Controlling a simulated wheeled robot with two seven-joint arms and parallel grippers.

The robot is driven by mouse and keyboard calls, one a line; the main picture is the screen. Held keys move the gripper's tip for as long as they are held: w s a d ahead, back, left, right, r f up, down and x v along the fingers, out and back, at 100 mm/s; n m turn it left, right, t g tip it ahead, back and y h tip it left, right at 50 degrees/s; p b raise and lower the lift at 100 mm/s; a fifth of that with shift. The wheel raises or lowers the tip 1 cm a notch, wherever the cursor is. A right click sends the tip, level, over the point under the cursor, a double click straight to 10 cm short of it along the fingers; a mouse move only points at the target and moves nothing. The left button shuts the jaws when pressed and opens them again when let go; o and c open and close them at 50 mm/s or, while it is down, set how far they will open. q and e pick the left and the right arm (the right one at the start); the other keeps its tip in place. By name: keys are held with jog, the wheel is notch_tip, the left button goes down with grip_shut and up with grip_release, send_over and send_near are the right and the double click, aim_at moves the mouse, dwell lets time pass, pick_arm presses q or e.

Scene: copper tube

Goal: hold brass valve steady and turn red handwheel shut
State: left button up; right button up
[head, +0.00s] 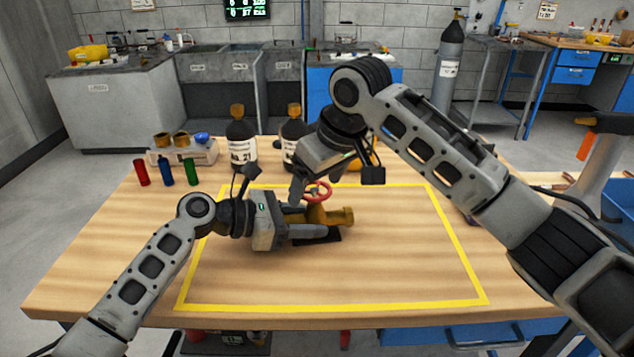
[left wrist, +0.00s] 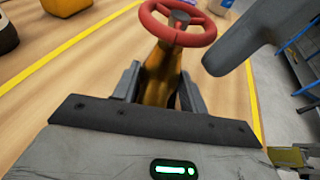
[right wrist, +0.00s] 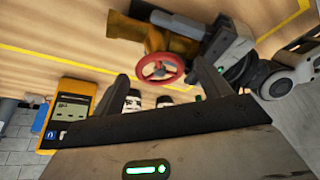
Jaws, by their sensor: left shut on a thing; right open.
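The brass valve (head: 332,216) lies on a dark pad (head: 318,238) inside the yellow-outlined area of the table. Its red handwheel (head: 318,190) stands on top. My left gripper (head: 305,222) is shut on the valve body from the left; in the left wrist view the valve body (left wrist: 161,80) sits between its fingers with the handwheel (left wrist: 177,30) beyond. My right gripper (head: 300,190) is open just above and beside the handwheel. In the right wrist view the handwheel (right wrist: 160,67) shows beyond and between the open fingers (right wrist: 160,85), apparently not gripped.
Two dark bottles (head: 241,140) (head: 293,132) stand behind the yellow outline. A rack (head: 183,150) and red, blue and green cylinders (head: 166,172) are at the back left. A yellow meter (right wrist: 70,110) shows in the right wrist view. The table front is clear.

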jog(key=shift+w+a+f, duration=0.1)
jog(key=shift+f, duration=0.2)
jog(key=c, duration=1)
jog(key=shift+m, duration=0.3)
